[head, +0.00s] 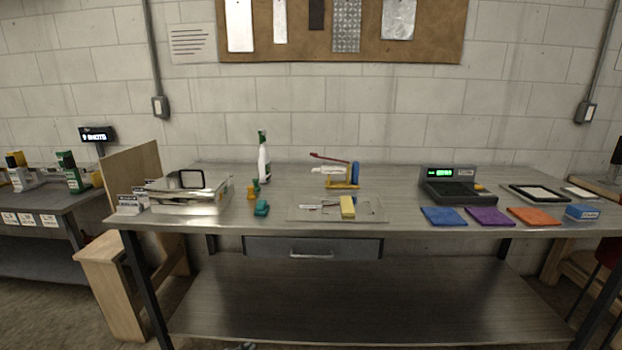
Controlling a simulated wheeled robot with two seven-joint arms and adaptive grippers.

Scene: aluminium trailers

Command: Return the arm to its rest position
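Neither arm shows in the head view. A small grey shape (240,346) is cut off at the bottom edge, left of the middle. It may be a tip of my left gripper, but too little shows to tell whether it is open or shut. My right gripper is out of view. No gripper is seen at the metal workbench (420,237) or touching anything on it.
On the bench stand a spray bottle (264,158), a clear tray (299,214) with a yellow block (347,207), a scale (455,187), and blue (443,216), purple (490,216) and orange (534,216) cloths. A drawer (270,247) is closed. The lower shelf (370,295) is bare.

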